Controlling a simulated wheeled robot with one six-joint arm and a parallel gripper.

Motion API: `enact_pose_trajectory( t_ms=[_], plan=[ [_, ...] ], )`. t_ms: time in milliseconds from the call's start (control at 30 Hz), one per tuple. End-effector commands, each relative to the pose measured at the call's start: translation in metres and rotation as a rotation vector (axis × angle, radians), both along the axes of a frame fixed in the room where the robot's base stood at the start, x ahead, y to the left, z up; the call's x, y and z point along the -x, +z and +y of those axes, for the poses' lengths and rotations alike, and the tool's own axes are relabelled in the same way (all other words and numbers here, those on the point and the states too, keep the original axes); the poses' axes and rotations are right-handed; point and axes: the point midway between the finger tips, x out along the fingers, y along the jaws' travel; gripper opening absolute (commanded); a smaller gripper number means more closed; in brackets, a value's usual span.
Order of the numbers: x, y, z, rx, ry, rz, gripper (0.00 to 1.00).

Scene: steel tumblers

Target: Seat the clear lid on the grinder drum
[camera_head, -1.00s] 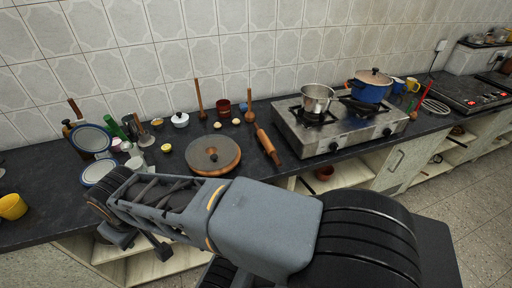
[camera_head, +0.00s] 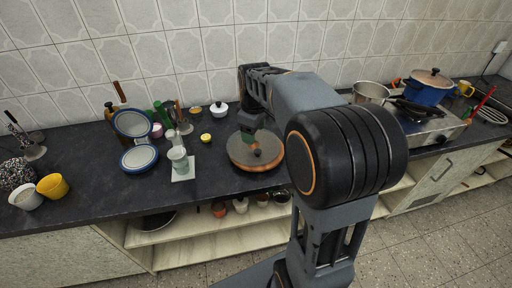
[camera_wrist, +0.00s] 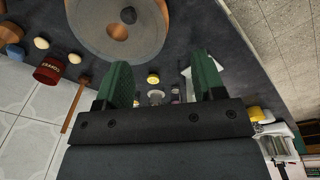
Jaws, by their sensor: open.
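My gripper (camera_head: 250,124) hangs low over the counter at the back edge of a round grey disc (camera_head: 240,154) with a brown rim and dark knob. In the wrist view its green fingers (camera_wrist: 160,82) are apart, with nothing held between them; the disc (camera_wrist: 90,22) lies beyond them. A pale, cup-like vessel (camera_head: 177,157) stands on a white square (camera_head: 183,174) to the left of the disc. It may be the grinder drum, but I cannot tell. I cannot pick out the clear lid with certainty.
Blue-rimmed dishes (camera_head: 139,158), a green bottle (camera_head: 160,113) and a white lidded pot (camera_head: 219,108) stand at the back left. The stove (camera_head: 435,128) is at right. Counter between yellow cups and dishes is clear.

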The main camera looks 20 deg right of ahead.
Motion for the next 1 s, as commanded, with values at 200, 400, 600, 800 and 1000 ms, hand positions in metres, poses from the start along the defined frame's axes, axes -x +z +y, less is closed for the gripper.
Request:
enact_pose_trajectory(
  t_ms=[200, 400, 600, 800, 1000],
  plan=[
    [-0.048, -0.024, -0.035, 0.004, 0.219, 0.075, 0.63],
    [-0.062, -0.045, -0.047, 0.000, 0.303, 0.101, 0.63],
    [-0.063, -0.082, -0.048, 0.000, 0.313, 0.103, 0.63],
    [-0.063, -0.109, -0.048, 0.001, 0.312, 0.101, 0.63],
    [-0.063, -0.119, -0.047, 0.001, 0.312, 0.099, 0.63]
  ],
)
